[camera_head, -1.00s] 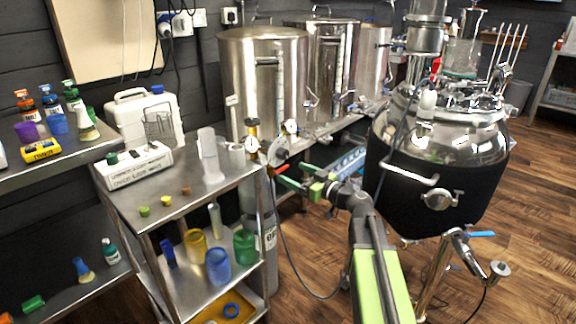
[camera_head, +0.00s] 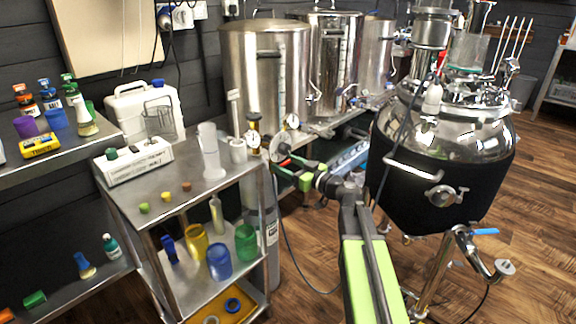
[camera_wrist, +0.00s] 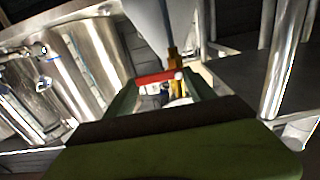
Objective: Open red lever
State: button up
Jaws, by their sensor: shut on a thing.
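The red lever (camera_wrist: 157,77) shows in the wrist view as a short red bar beside a brass fitting (camera_wrist: 174,62) under a grey cone-shaped body. In the head view a bit of red (camera_head: 283,162) shows at my gripper's tips, below the pressure gauges. My gripper (camera_head: 292,168) has green fingers and reaches to the lever from the front right. In the wrist view its fingers (camera_wrist: 155,92) lie on either side of the lever and are shut on it. The exact contact is partly hidden by the fingers.
A steel cart (camera_head: 140,198) with small bottles and caps stands left of my gripper. Gauges (camera_head: 254,140) and a grey cylinder (camera_head: 268,235) are close by. A black-jacketed kettle (camera_head: 440,185) stands close on the right. Steel tanks (camera_head: 265,75) line the back.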

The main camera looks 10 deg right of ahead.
jog(key=shift+d, duration=0.2)
jog(key=shift+c, duration=0.7)
jog(key=shift+a, duration=0.1)
jog(key=shift+f, duration=0.1)
jog(key=m, duration=0.1)
jog(key=f+m+b, duration=0.1)
jog(key=m, duration=0.1)
jog(key=shift+s+m, duration=0.1)
jog(key=shift+m, duration=0.2)
jog(key=shift+s+a+f+m+b, duration=0.25)
jog(key=shift+f+m+b, duration=0.15)
jog(key=shift+m, duration=1.85)
jog(key=shift+s+a+f+m+b, duration=0.1)
jog(key=shift+a+f+m+b, duration=0.25)
jog(key=shift+m, duration=1.85)
jog(key=shift+s+a+f+m+b, duration=0.2)
jog(key=shift+f+m+b, duration=0.25)
jog(key=shift+m, duration=1.8)
